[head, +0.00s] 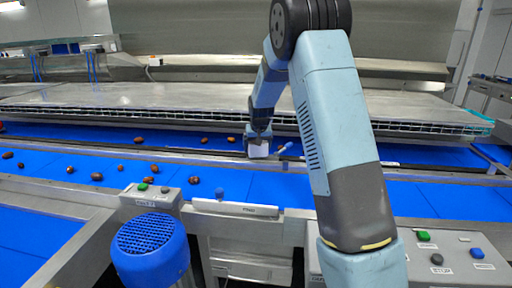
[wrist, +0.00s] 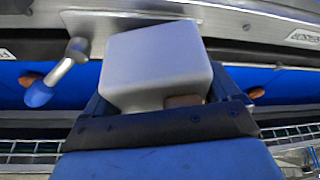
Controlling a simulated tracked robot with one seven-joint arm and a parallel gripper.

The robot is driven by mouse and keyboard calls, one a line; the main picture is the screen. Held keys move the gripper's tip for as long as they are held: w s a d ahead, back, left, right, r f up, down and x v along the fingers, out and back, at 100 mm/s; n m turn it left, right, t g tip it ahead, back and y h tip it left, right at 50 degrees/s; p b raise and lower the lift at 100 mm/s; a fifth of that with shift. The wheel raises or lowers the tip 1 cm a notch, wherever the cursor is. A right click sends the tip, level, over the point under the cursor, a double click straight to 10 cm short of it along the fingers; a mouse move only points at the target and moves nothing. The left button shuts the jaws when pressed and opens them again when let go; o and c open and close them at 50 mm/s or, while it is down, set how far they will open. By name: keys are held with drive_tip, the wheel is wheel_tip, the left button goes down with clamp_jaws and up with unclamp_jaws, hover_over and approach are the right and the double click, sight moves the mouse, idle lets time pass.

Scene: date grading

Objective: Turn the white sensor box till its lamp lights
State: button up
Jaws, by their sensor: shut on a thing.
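The white sensor box (wrist: 155,62) fills the middle of the wrist view. My gripper (wrist: 160,115) is shut on it, with a blue finger at each side. In the head view the box (head: 258,151) is small and pale, below my gripper (head: 257,139) at the rail between the blue belts. A short metal rod with a blue knob (wrist: 42,92) sticks out beside the box, and it shows at the right of the box in the head view (head: 283,149). I see no lit lamp on the faces in view; the other faces are hidden.
Brown dates (head: 97,176) lie scattered on the blue belt (head: 60,164). A control box with buttons (head: 151,195) stands front left, a panel with buttons (head: 455,250) front right. A blue ribbed motor cover (head: 148,240) is in front.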

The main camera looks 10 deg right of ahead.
drive_tip(key=shift+m+h, duration=0.7)
drive_tip(key=shift+m, duration=1)
drive_tip(key=o, duration=0.8)
drive_tip(key=shift+c, duration=0.2)
drive_tip(key=v, duration=1.3)
drive_tip(key=shift+r, duration=0.4)
